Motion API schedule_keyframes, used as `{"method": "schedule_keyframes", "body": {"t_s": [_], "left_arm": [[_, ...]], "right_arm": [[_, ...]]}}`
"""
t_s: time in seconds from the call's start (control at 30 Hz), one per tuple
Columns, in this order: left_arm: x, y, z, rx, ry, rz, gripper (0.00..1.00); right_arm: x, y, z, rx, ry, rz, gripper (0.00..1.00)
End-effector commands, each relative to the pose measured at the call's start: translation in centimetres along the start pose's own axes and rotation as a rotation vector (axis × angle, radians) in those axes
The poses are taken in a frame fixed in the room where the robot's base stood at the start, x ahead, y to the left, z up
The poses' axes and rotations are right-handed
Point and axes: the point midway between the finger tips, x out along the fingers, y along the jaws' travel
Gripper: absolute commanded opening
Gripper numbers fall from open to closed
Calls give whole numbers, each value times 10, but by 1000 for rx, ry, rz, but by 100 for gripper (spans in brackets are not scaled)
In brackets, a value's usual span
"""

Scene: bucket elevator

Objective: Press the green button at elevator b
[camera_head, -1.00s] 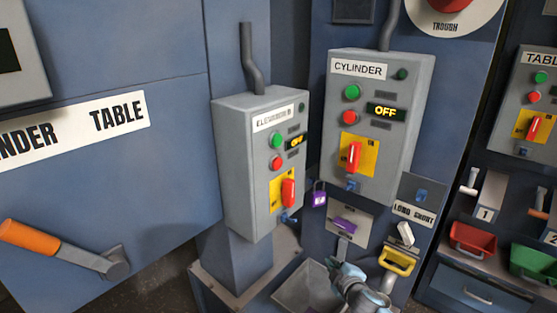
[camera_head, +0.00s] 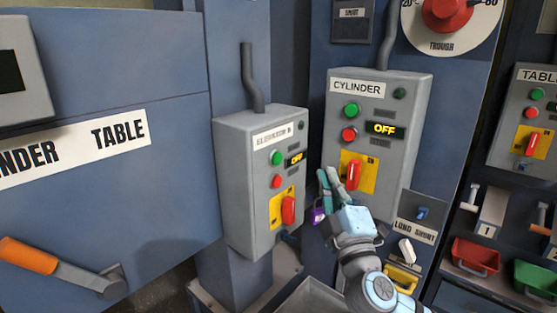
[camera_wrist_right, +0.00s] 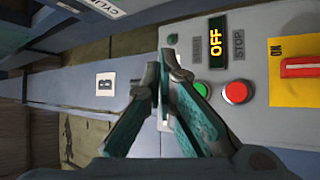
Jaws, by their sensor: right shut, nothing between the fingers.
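The elevator B box (camera_head: 235,185) is grey, with a green button (camera_head: 277,158) above a red button (camera_head: 277,182). Its display (camera_head: 295,159) reads OFF. My right gripper (camera_head: 329,178) is shut and empty, just right of this box and in front of the cylinder box's lower left. In the right wrist view the shut fingertips (camera_wrist_right: 168,60) lie left of the green button (camera_wrist_right: 201,89), whose left edge the finger partly covers. The red button (camera_wrist_right: 236,92) is further right. I see no contact with the button. My left gripper is out of view.
The cylinder box (camera_head: 415,110), with its own green button (camera_head: 351,110), stands close on the right. A red switch handle (camera_head: 289,210) sticks out low on the elevator box. A purple padlock (camera_head: 317,214) hangs beside my fingers. An orange-handled lever (camera_head: 30,255) is at lower left.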

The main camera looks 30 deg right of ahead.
Motion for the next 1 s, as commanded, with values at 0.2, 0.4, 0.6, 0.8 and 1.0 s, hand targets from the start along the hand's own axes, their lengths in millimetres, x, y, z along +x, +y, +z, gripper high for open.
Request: {"method": "schedule_keyframes", "body": {"t_s": [0.2,0.4,0.6,0.8,1.0], "left_arm": [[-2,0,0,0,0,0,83],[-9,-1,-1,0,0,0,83],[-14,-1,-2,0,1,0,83],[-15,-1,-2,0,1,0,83],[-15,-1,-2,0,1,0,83]], "right_arm": [[4,-2,-2,2,-2,0,0],[20,-13,-13,8,-5,-2,0],[41,-29,-29,6,-2,-3,0],[56,-42,-40,2,-2,-3,0],[61,-46,-45,1,0,-3,0]]}}
